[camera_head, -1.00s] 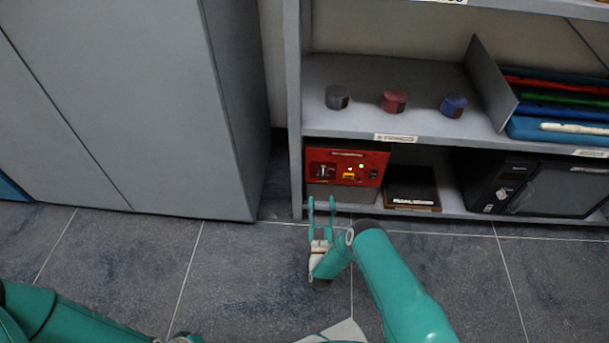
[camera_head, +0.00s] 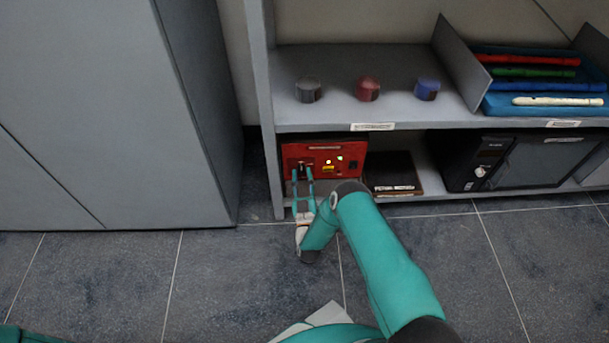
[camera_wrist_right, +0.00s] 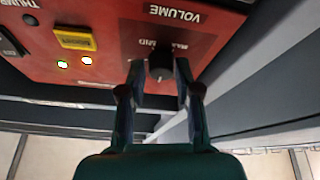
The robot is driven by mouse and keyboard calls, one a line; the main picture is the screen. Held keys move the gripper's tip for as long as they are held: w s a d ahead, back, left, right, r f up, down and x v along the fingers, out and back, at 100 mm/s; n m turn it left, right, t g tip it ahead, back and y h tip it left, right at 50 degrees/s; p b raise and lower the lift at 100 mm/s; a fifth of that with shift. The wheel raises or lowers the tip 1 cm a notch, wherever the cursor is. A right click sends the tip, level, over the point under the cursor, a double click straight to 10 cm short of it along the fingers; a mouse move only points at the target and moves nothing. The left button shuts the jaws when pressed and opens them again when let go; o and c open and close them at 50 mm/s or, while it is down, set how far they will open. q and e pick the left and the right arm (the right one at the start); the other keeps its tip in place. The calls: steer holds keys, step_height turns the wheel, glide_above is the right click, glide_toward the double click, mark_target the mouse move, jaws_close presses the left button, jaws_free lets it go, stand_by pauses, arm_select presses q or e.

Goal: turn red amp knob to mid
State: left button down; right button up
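The red amp (camera_head: 347,151) stands on the lower shelf, at its left end. In the right wrist view its red face (camera_wrist_right: 112,65) shows a "VOLUME" label and a black round knob (camera_wrist_right: 160,62) with a pale pointer mark pointing toward the picture's bottom. My right gripper (camera_head: 302,172) is in front of the amp's left part. In the wrist view its fingertips (camera_wrist_right: 160,72) stand on either side of the knob, apart, with a small gap showing at the left finger. Contact at the right finger cannot be told. My left gripper is out of view.
A dark flat box (camera_head: 393,171) lies right of the amp, then a black cabinet-like device (camera_head: 462,160). Grey, red and blue round pieces stand on the shelf above (camera_head: 335,110). A tall grey cabinet (camera_head: 110,120) is at left. The floor in front is clear.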

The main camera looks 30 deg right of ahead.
jaws_close()
steer(key=shift+d+m, duration=0.15)
steer(key=shift+m, duration=0.15)
